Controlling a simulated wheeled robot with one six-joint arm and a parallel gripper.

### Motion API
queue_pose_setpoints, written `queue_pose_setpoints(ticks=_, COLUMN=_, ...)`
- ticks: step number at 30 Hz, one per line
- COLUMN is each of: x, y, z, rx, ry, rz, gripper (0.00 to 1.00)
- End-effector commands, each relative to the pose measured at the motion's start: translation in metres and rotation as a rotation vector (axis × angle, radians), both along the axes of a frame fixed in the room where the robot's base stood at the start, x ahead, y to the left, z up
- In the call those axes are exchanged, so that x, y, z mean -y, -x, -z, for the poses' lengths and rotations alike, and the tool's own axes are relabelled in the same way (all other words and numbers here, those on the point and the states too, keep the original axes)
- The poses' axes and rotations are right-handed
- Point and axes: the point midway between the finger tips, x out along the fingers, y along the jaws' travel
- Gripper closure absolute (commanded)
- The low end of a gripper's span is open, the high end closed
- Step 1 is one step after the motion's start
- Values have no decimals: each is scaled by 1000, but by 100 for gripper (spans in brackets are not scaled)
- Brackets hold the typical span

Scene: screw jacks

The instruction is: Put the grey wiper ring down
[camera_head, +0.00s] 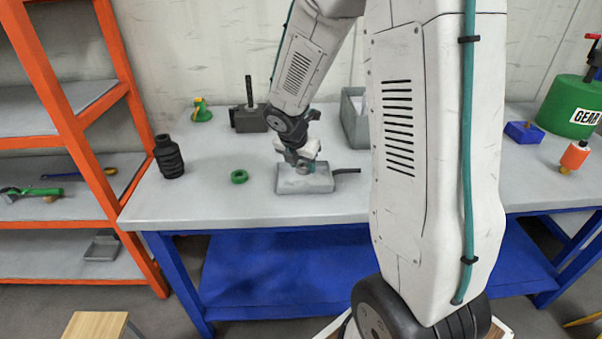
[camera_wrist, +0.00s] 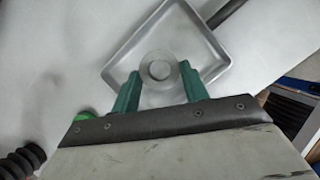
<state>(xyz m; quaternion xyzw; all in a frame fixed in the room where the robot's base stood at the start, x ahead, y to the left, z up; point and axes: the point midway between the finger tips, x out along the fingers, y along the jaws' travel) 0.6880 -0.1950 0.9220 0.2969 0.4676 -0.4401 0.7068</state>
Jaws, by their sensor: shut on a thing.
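The grey wiper ring (camera_wrist: 159,70) is a pale round ring with a hole in its middle, seen in the wrist view between the green fingers of my gripper (camera_wrist: 158,88). My gripper is shut on it. In the head view my gripper (camera_head: 302,163) is over a shallow grey tray (camera_head: 305,186) near the front edge of the bench. The tray's rim (camera_wrist: 222,52) also shows in the wrist view, behind the ring. I cannot tell whether the ring touches the tray floor.
A green ring (camera_head: 239,176) lies on the bench left of the tray. A black bellows (camera_head: 168,157) stands further left. A dark block with an upright rod (camera_head: 249,115) and a grey bin (camera_head: 355,117) are behind. A dark handle (camera_head: 347,171) extends right of the tray.

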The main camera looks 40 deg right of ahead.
Motion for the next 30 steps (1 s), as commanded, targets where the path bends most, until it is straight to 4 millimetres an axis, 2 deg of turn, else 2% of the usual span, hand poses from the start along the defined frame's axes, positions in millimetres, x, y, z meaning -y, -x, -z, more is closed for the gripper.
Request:
queue_pose_setpoints(ticks=1, x=-2, y=3, z=13, rx=-11, ry=-2, rz=-3, gripper=81)
queue_pose_setpoints(ticks=6, x=-2, y=2, z=30, rx=-7, ry=-1, rz=-3, gripper=81)
queue_pose_setpoints(ticks=17, x=-3, y=2, z=34, rx=-6, ry=-2, rz=-3, gripper=81)
queue_pose_setpoints(ticks=18, x=-2, y=2, z=34, rx=-5, ry=-1, rz=-3, gripper=50)
queue_pose_setpoints(ticks=20, x=-3, y=2, z=34, rx=-5, ry=-1, rz=-3, gripper=34)
queue_pose_setpoints(ticks=30, x=-3, y=2, z=31, rx=-3, ry=-2, rz=-2, gripper=34)
